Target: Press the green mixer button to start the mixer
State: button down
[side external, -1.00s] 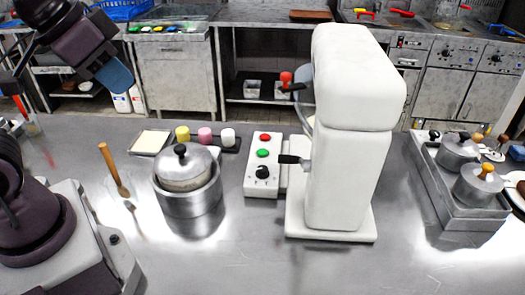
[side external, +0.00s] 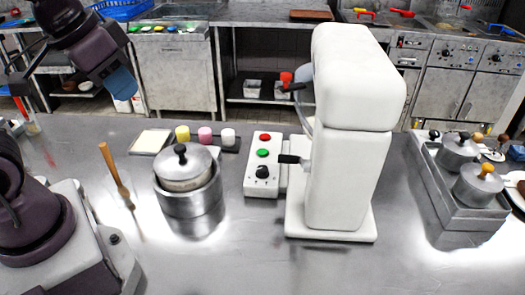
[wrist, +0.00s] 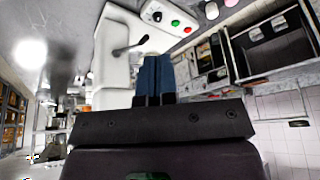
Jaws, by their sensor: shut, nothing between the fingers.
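The green button (side external: 263,153) sits on a white control box (side external: 262,187) left of the white mixer (side external: 347,170). A red button (side external: 265,137) is behind it and a black knob (side external: 262,172) in front. The wrist view also shows the green button (wrist: 175,23), beyond my fingers and to their upper right. My gripper (side external: 123,86) is at the upper left of the side view, up in the air and well away from the box. In the wrist view its blue fingers (wrist: 153,77) are together, with nothing between them.
A lidded metal pot (side external: 188,195) stands left of the control box, with a wooden-handled utensil (side external: 113,170) beside it. Several coloured jars (side external: 205,135) are behind the pot. A metal tray (side external: 438,190) with pots is at the right. The counter front is clear.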

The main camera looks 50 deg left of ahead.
jog(key=w+a+f+n+g, duration=0.2)
jog(key=w+a+f, duration=0.1)
jog(key=w+f, duration=0.65)
jog(key=n+t, duration=0.6)
jog(key=t, duration=0.1)
send_over(261, 150)
notch_tip(261, 150, down, 8)
jog(key=f, duration=0.1)
jog(key=shift+s+r+h, duration=0.1)
jog(key=shift+r+h, duration=0.1)
jog(key=shift+h, duration=0.1)
jog(key=shift+f, duration=4.4)
jog(key=shift+f, duration=0.15)
jog(key=shift+f, duration=0.25)
